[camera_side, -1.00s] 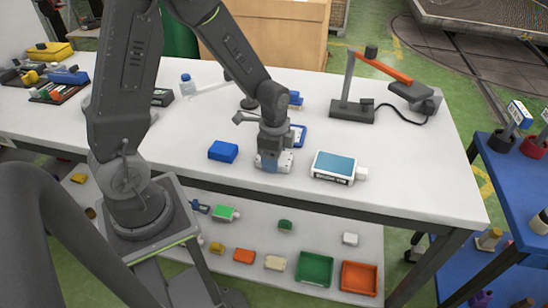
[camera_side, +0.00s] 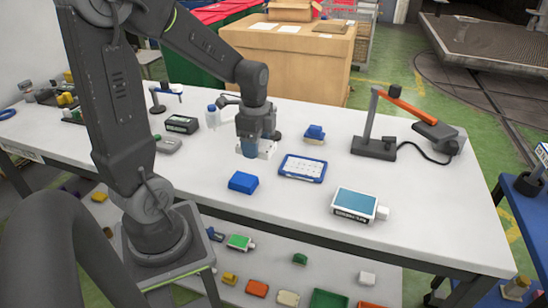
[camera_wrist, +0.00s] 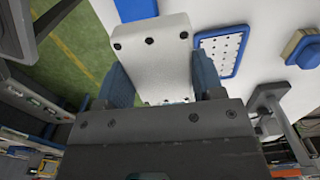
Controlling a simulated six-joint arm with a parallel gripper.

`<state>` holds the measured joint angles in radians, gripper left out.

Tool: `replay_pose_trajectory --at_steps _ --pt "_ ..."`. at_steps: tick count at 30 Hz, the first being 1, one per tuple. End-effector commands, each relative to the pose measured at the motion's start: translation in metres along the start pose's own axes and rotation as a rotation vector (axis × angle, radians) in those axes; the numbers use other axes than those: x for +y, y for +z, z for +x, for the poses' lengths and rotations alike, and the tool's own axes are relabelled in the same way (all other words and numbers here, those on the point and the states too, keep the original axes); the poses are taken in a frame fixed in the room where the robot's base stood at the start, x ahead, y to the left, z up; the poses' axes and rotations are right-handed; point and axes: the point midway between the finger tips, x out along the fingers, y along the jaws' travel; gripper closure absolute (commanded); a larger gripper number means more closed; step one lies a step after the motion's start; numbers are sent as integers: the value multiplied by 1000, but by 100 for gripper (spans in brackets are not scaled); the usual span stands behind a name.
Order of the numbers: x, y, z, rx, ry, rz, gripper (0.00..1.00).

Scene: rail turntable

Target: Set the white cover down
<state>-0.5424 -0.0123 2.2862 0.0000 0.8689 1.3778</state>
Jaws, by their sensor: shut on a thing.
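The white cover (camera_wrist: 153,60) is a flat white plate with dark screw holes, held between the blue-grey fingers of my gripper (camera_wrist: 160,92). In the side view my gripper (camera_side: 256,148) points down over the table, behind the blue block (camera_side: 243,182), with part of the white cover (camera_side: 267,149) showing at its right side. The rest of the cover is hidden by the fingers. I cannot tell how high it is above the table. A blue-rimmed white tray with dark dots (camera_side: 289,174) lies to the right of the gripper; it also shows in the wrist view (camera_wrist: 198,42).
A blue-topped block (camera_side: 314,133) stands behind the tray. A white device with a blue screen (camera_side: 356,203) lies at the front right, and an orange-armed lamp (camera_side: 374,148) stands at the back right. White tabletop is bare between these things.

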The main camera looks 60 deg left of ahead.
Motion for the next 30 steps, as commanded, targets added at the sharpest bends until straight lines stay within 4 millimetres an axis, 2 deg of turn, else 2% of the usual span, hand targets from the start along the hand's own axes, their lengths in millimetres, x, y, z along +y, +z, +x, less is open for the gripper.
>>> replay_pose_trajectory --at_steps 4,9,12,15,17,27,30 --pt "-25 8 -9 1 -3 -15 72" --pt "-68 14 -15 1 -2 -36 72" --pt "-85 16 -16 1 -2 -45 72" --pt "-93 12 -14 1 -1 -48 72" --pt "-95 5 -9 0 1 -47 72" --pt "-97 -68 34 0 0 -44 72" --pt "-98 -85 44 0 -1 -47 72"
